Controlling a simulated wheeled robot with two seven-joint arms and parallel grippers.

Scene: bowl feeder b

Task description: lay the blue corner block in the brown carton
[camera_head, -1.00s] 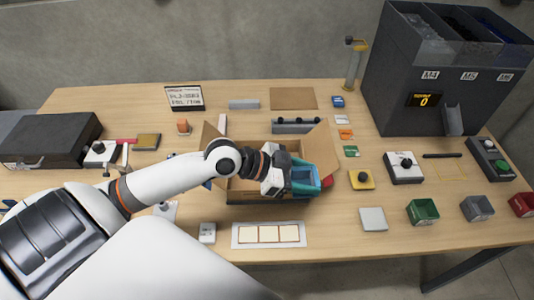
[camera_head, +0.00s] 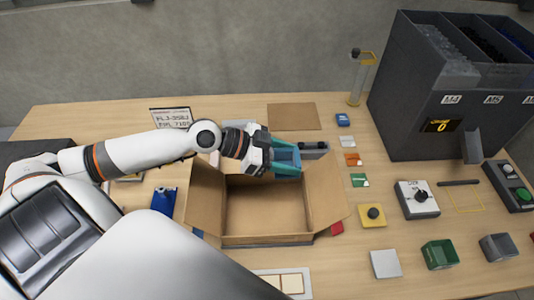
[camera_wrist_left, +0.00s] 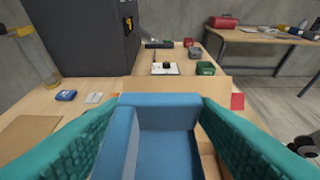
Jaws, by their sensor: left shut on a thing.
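The blue corner block (camera_head: 287,162) is between the teal fingers of my left gripper (camera_head: 282,157), which is shut on it. In the left wrist view the block (camera_wrist_left: 160,130) fills the space between both fingers (camera_wrist_left: 152,140). In the head view it appears at the back edge of the brown carton (camera_head: 265,240), above or just behind it; the height is hard to tell. The carton stands open with its side flaps spread, and the visible part of its inside is empty. My right gripper is not in view.
A blue piece (camera_head: 163,202) stands left of the carton. A yellow button box (camera_head: 372,215), a white knob box (camera_head: 416,198) and a green bin (camera_head: 439,254) stand to the right. A dark three-part feeder (camera_head: 440,100) fills the back right.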

